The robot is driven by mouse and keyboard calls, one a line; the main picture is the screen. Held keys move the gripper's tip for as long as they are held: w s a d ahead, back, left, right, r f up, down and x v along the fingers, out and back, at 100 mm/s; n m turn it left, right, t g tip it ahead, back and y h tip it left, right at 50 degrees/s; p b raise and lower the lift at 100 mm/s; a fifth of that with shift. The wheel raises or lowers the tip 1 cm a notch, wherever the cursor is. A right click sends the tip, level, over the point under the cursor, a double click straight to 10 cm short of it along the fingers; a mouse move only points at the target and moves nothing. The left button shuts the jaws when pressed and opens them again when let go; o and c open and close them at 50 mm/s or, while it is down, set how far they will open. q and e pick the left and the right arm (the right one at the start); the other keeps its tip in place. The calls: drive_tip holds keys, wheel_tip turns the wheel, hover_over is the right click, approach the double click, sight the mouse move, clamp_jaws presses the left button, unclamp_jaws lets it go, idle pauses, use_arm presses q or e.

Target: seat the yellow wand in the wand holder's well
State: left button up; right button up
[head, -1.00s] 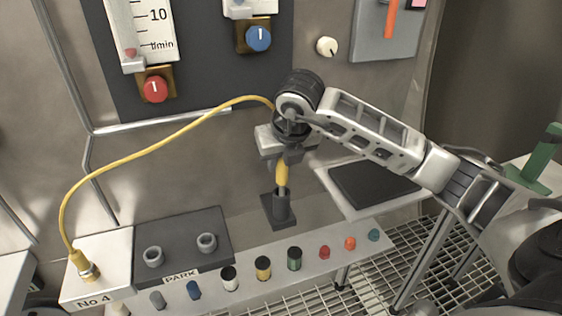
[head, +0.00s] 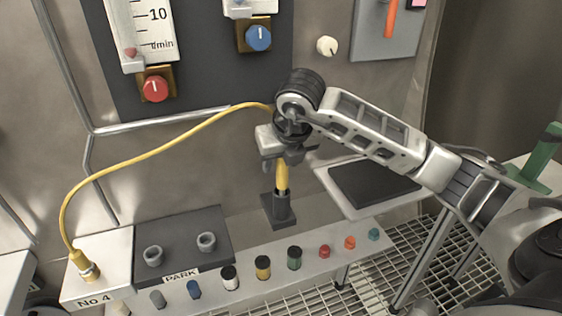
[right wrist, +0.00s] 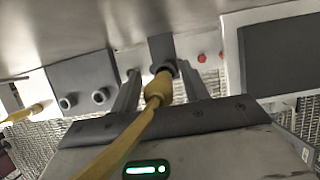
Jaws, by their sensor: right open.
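The yellow wand (head: 282,174) stands upright with its lower end in the well of the dark wand holder (head: 279,208). A yellow cable runs from it to a brass fitting on the box at the left. My right gripper (head: 287,158) is open around the wand's upper part, which it hides in the head view. In the right wrist view the wand (right wrist: 156,91) lies between the two spread fingers (right wrist: 160,88), with a gap on each side. The holder (right wrist: 162,50) shows beyond it. How deep the tip sits is hidden. My left gripper is not in view.
A dark block with two empty sockets, marked PARK (head: 182,249), stands left of the holder. Several coloured knobs line the ledge in front (head: 263,268). A dark-topped tray (head: 372,186) is at the right. The yellow cable (head: 150,150) arcs across the panel wall.

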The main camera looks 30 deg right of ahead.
drive_tip(key=v, duration=1)
drive_tip(key=s+a+f+n+g+y, duration=0.25)
drive_tip(key=a+y, duration=0.25)
drive_tip(key=a, duration=0.4)
drive_tip(key=s+a+f+n+g+y, duration=0.2)
drive_tip(key=s+a+f+y, duration=0.25)
drive_tip(key=a, duration=0.45)
drive_tip(key=s+a+r+m+y, duration=0.25)
drive_tip(key=a+r+y, duration=0.4)
drive_tip(key=y, duration=0.45)
drive_tip(key=w+d+f+m+t+h, duration=0.3)
drive_tip(key=d+f+m+t+h, duration=0.15)
drive_tip(key=m+t, duration=0.65)
drive_tip(key=w+d+f+m+t+h, duration=0.3)
drive_tip(key=f+m+t+h, duration=0.35)
drive_tip(key=m, duration=0.75)
drive_tip(key=s+d+f+m+g+h, duration=0.1)
drive_tip(key=s+f+m+g+h, duration=0.1)
drive_tip(key=s+f, duration=0.3)
drive_tip(key=s+d+f+m+g+h, duration=0.1)
drive_tip(key=s+f+m+g+h, duration=0.2)
drive_tip(key=f, duration=1.1)
drive_tip(key=s+m+g, duration=0.2)
drive_tip(key=shift+s+d+f+m, duration=0.3)
drive_tip(key=shift+s+d+f, duration=0.05)
